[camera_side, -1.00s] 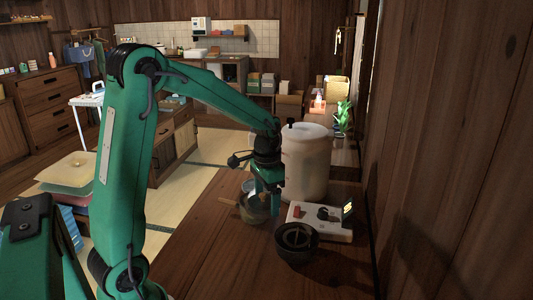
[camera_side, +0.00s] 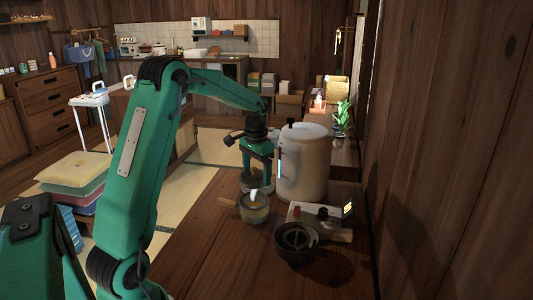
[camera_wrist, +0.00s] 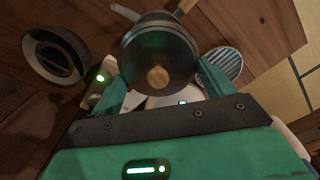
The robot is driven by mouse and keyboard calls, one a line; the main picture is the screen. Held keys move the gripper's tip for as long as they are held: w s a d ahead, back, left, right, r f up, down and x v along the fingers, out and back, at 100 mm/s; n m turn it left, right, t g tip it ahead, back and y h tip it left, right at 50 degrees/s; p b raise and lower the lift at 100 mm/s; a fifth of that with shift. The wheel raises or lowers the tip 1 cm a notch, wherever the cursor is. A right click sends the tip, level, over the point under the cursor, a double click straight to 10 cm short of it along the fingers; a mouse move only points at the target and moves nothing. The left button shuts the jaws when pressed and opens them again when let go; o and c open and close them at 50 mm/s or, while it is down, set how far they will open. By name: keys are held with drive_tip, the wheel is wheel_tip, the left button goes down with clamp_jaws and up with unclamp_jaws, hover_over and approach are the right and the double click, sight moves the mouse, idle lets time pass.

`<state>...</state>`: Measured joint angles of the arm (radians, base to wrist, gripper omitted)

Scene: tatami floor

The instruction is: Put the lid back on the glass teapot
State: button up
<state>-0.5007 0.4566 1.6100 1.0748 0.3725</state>
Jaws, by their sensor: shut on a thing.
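The glass teapot (camera_side: 256,212) stands on the wooden counter in the side view, its wooden handle (camera_side: 229,203) pointing left. My gripper (camera_side: 257,184) is above and behind it. In the wrist view my gripper (camera_wrist: 162,88) is shut on the lid (camera_wrist: 150,42), a dark round disc with a wooden knob (camera_wrist: 158,77), its fingers on either side. In the side view the lid is small and hard to make out between the fingers. In the wrist view the lid hides most of what is below it.
A large pale canister (camera_side: 304,165) stands close to the right of my gripper. A dark round bowl (camera_side: 295,243) and a white device (camera_side: 322,217) sit right of the teapot. A wooden wall (camera_side: 455,150) bounds the right side. The front of the counter (camera_side: 220,260) is clear.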

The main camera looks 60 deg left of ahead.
drive_tip(key=shift+f, duration=0.15)
drive_tip(key=shift+f, duration=2.95)
drive_tip(key=shift+f, duration=0.2)
idle(0.4)
drive_tip(key=o, duration=0.9)
drive_tip(key=shift+r, duration=0.1)
drive_tip(key=shift+r, duration=3.4)
